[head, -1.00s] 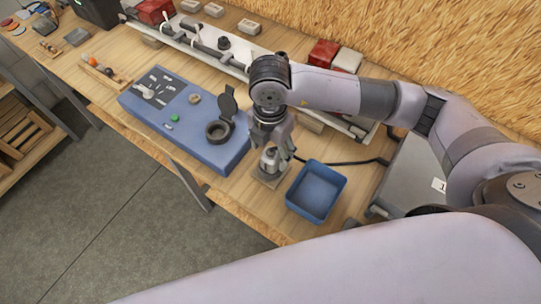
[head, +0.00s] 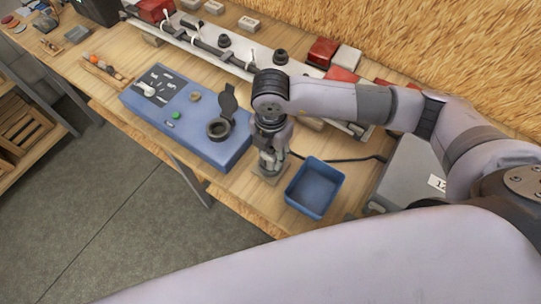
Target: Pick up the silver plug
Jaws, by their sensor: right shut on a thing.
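The silver plug (head: 268,163) stands on a small tan block (head: 269,176) on the bench, between the blue panel and the blue bin. My right gripper (head: 270,157) points down over it from above, with its fingers shut around the plug and hiding much of it. The plug looks upright and still at the block; I cannot tell whether any gap lies beneath it. My left gripper is not in view.
Left of the plug is a blue panel (head: 207,143) with an open-lidded round socket (head: 219,129). A blue open bin (head: 314,188) stands close on the right. A black cable (head: 350,160) runs behind it. A trailer rail (head: 205,40) lies along the back.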

